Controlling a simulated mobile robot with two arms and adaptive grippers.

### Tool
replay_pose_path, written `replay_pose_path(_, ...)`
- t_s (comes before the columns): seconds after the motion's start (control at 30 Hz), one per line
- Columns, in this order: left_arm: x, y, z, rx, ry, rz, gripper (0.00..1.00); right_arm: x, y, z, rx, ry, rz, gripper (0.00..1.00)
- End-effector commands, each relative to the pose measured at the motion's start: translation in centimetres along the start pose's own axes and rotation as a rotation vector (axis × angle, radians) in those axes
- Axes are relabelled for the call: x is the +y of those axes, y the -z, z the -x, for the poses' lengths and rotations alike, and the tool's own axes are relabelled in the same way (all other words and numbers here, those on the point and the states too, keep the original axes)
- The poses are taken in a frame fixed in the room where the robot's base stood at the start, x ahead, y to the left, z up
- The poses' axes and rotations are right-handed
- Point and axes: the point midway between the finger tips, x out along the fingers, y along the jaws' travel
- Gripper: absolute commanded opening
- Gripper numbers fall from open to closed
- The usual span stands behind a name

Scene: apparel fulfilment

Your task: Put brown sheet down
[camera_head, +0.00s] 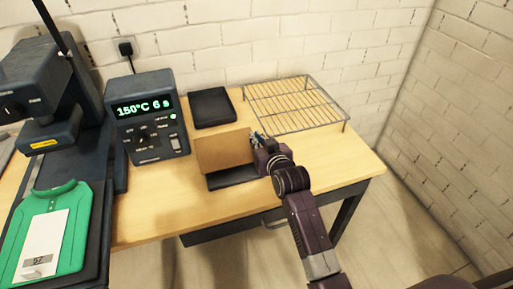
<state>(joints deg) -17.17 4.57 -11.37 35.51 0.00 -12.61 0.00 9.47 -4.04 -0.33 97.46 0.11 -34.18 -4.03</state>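The brown sheet (224,151) stands roughly upright over a dark flat pad (231,178) near the middle of the table. My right gripper (257,140) is at the sheet's right edge and appears shut on it. Its fingertips are small and partly hidden. I cannot tell whether the sheet's lower edge touches the pad. My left gripper is not in view.
A heat press control box (147,129) reads 150°C 6 s. The press (45,95) is at left, with a green shirt (78,207) and white sheet (42,244). A black block (211,107) and wire rack (292,104) stand behind. Bare table (335,160) shows at right.

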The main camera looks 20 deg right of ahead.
Motion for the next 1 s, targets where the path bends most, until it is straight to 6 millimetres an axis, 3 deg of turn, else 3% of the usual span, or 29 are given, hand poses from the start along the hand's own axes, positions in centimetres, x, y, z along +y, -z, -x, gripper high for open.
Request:
replay_pose_path(0.3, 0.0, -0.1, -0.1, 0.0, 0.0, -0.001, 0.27, 0.0, -4.0, -1.2, -0.003, 0.0, -0.001, 0.0)
replay_pose_path(0.67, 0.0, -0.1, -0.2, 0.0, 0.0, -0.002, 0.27, 0.0, -4.3, -1.3, 0.0, 0.0, 0.0, 0.0)
replay_pose_path(0.7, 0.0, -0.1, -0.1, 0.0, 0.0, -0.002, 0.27, 0.0, -4.2, -1.3, 0.0, 0.0, 0.0, 0.09)
replay_pose_path(0.8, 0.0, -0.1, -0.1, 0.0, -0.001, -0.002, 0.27, 0.0, -4.2, -1.3, 0.0, 0.0, 0.0, 0.2)
replay_pose_path(1.0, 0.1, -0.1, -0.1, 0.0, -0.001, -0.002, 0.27, 0.0, -4.2, -1.3, 0.0, 0.0, 0.0, 0.22)
